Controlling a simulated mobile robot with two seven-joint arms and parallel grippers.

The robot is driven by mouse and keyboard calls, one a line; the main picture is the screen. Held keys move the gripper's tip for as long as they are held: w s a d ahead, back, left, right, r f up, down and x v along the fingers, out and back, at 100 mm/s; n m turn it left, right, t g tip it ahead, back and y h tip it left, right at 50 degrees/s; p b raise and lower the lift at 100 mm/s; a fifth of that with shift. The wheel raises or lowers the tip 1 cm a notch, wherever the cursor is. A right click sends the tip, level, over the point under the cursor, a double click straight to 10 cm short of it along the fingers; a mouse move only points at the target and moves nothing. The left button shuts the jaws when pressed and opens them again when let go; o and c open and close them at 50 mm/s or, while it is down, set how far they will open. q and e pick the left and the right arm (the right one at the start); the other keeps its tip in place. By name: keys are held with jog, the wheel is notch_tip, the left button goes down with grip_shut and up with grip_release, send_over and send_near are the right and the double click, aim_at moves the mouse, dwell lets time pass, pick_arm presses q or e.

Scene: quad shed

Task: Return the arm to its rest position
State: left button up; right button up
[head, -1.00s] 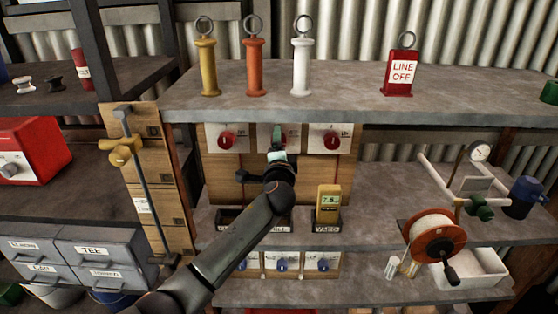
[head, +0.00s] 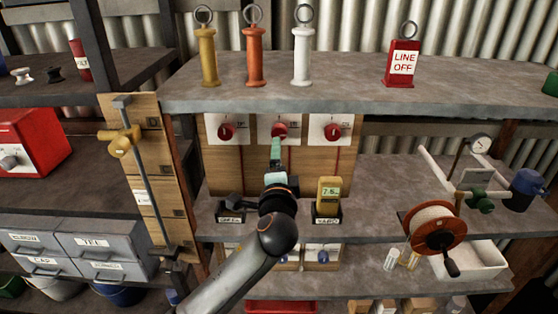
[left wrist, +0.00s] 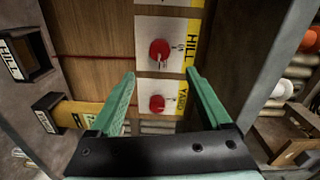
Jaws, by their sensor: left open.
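My left arm reaches up from the bottom in the head view. Its green-fingered gripper (head: 275,152) is in front of the board with red knobs, just below the middle red knob (head: 279,131). In the left wrist view the fingers (left wrist: 160,76) are spread apart with nothing between them. Two red knobs show beyond them: one on the plate labelled HILL (left wrist: 160,52) and one on the plate labelled YARD (left wrist: 157,103). The fingers look apart from the knobs. My right gripper is not in view.
A yellow meter (head: 329,195) stands in a holder right of my wrist. Above is a shelf (head: 350,92) with three ringed handles and a red LINE OFF block (head: 402,64). A cable reel (head: 432,228) sits at the right, and a wooden post with a yellow clamp (head: 124,142) at the left.

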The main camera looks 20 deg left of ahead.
pick_arm(q)
jog(key=s+d+f+n+g+h, duration=0.1)
jog(key=s+f+g+h, duration=0.3)
jog(key=f, duration=1)
jog(key=s+f+n+g+h+p, duration=0.1)
jog(key=s+f+n, duration=0.4)
jog(key=s+f, duration=0.5)
jog(key=s+f+n+g+h, duration=0.2)
jog(key=s+f+n, duration=0.3)
jog(key=s+f, duration=0.5)
jog(key=s+a, duration=0.1)
jog(key=s, duration=0.6)
jog(key=shift+s+f+g+p, duration=0.3)
jog(key=shift+f+g+p, duration=0.05)
jog(key=shift+g+p, duration=0.05)
